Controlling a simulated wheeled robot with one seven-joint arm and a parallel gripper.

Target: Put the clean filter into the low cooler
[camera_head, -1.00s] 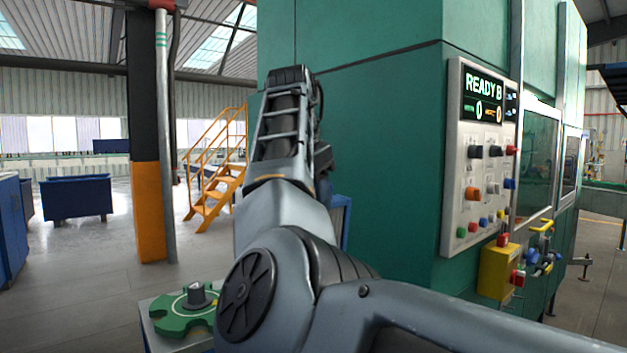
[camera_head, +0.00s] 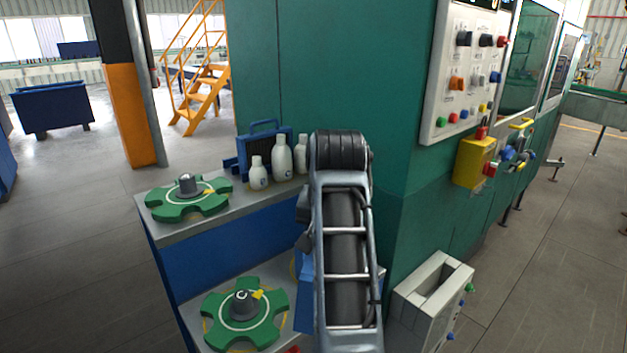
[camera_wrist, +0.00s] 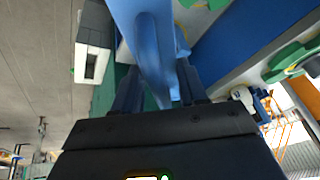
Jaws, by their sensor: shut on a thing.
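In the wrist view my gripper (camera_wrist: 160,88) is shut on a smooth blue part, which looks like the handle or frame of a filter (camera_wrist: 148,40). A blue panel, probably the same filter (camera_head: 305,300), shows in the head view beside my arm, which hides most of it. The gripper's fingers are hidden there. A pale box with a long open slot on top, which looks like the low cooler (camera_head: 412,293), stands low at the right, with coloured knobs. It also shows in the wrist view (camera_wrist: 92,62), apart from the held part.
A blue-framed piece with a handle (camera_head: 264,128) stands on the upper shelf (camera_head: 222,208) behind several pale bottles (camera_head: 282,160). Green wheels lie on the upper shelf (camera_head: 188,199) and lower shelf (camera_head: 243,320). The green machine (camera_head: 330,60) rises behind my arm.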

